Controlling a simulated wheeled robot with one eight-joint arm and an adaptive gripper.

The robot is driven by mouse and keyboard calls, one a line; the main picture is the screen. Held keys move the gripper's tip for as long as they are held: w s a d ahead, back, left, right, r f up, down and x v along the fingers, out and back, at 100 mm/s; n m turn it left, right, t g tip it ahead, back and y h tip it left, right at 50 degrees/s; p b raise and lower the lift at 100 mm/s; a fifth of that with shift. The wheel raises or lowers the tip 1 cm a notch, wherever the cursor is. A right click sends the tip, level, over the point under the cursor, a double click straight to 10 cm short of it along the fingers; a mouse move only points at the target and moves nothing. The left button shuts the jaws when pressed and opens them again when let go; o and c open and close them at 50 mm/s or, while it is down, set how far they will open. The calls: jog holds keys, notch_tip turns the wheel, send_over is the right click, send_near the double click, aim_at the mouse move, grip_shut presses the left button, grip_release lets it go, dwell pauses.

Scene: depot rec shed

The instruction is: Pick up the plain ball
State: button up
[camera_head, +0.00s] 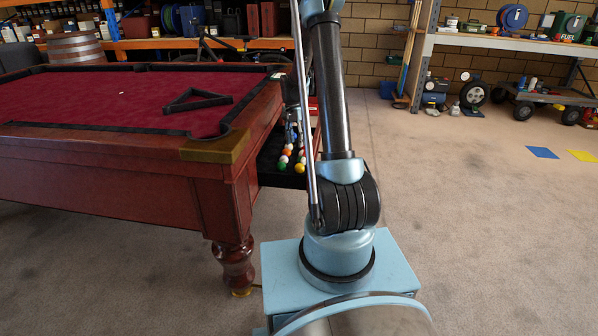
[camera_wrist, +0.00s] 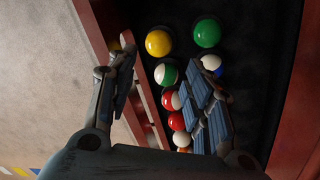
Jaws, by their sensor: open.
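Several pool balls lie in a dark open drawer (camera_wrist: 250,90) at the end of the pool table. In the wrist view, a yellow ball (camera_wrist: 158,42) and a green ball (camera_wrist: 207,32) show no stripe. A white ball with a green band (camera_wrist: 167,74) lies below the yellow one. A white ball (camera_wrist: 211,62) is partly hidden by the right finger. Red-and-white balls (camera_wrist: 172,100) lie lower. My gripper (camera_wrist: 160,68) is open above the drawer, its fingers on either side of the row, holding nothing. In the head view, its tip is small and partly hidden at the drawer.
The pool table (camera_head: 215,150) with a black triangle rack (camera_head: 198,101) stands left of my arm. The drawer's reddish wall (camera_wrist: 100,40) runs close to my left finger. Shelves and a cart (camera_head: 545,97) stand at the back right.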

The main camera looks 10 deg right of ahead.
aim_at(299, 165)
jog(key=f, duration=0.8)
jog(key=shift+s+d+f, duration=0.3)
jog(key=shift+d, duration=0.05)
jog(key=shift+d+f, duration=0.25)
jog(key=shift+f, duration=1.05)
jog(key=shift+d+f, duration=0.2)
jog(key=shift+f, duration=1.1)
jog(key=c, duration=0.8)
